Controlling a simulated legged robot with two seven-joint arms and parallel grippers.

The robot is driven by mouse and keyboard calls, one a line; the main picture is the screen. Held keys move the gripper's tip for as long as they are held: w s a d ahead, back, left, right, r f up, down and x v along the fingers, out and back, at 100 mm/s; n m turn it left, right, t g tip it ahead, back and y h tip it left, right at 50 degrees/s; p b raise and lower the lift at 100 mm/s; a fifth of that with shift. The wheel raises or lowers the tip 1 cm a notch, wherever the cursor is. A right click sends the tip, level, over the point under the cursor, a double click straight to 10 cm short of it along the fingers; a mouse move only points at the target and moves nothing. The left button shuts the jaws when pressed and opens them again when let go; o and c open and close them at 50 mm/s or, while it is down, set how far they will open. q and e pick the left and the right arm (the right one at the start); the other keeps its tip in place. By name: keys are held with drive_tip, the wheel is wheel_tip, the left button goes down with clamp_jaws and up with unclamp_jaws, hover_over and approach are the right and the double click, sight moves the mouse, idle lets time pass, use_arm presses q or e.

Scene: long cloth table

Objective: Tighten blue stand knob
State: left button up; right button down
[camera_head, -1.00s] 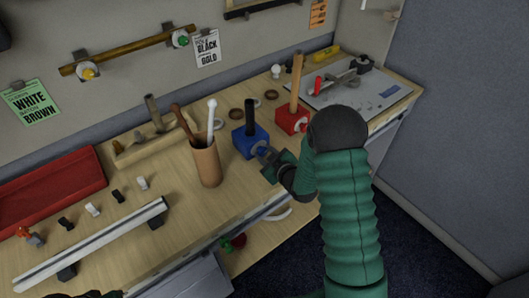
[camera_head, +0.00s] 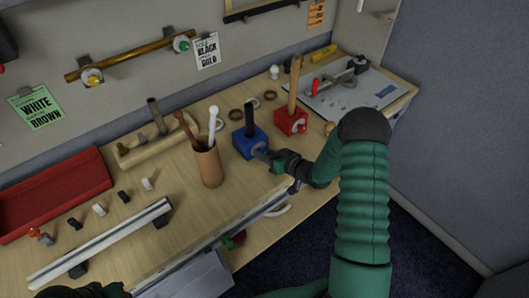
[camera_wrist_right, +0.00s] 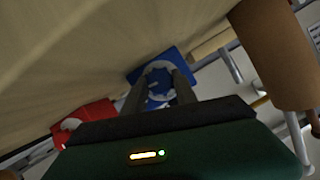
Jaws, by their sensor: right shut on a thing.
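The blue stand (camera_head: 243,146) is a blue block with a dark upright post, standing on the wooden bench right of the brown cup. Its knob, on the side facing me, is mostly hidden by my gripper in the head view. In the right wrist view the pale round knob (camera_wrist_right: 158,68) sits against the blue block (camera_wrist_right: 178,60), between my two fingers. My right gripper (camera_head: 266,156) reaches in from the right and is shut on the knob. My left gripper is not in view; only dark parts of my arm show at the bottom left.
A red stand (camera_head: 288,123) with a wooden post is close to the right of the blue one. The brown cup (camera_head: 208,167) holding sticks is close on the left. Several rings lie behind. A metal rail (camera_head: 105,243) and a red tray (camera_head: 55,195) are at left.

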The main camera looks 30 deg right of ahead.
drive_tip(key=shift+d, duration=0.1)
idle(0.5)
drive_tip(key=c, duration=1.3)
unclamp_jaws()
drive_tip(key=shift+o, duration=0.2)
drive_tip(key=v, duration=1.6)
drive_tip(key=shift+s+d, duration=0.35)
drive_tip(key=shift+f, duration=0.1)
drive_tip(key=shift+w, duration=0.1)
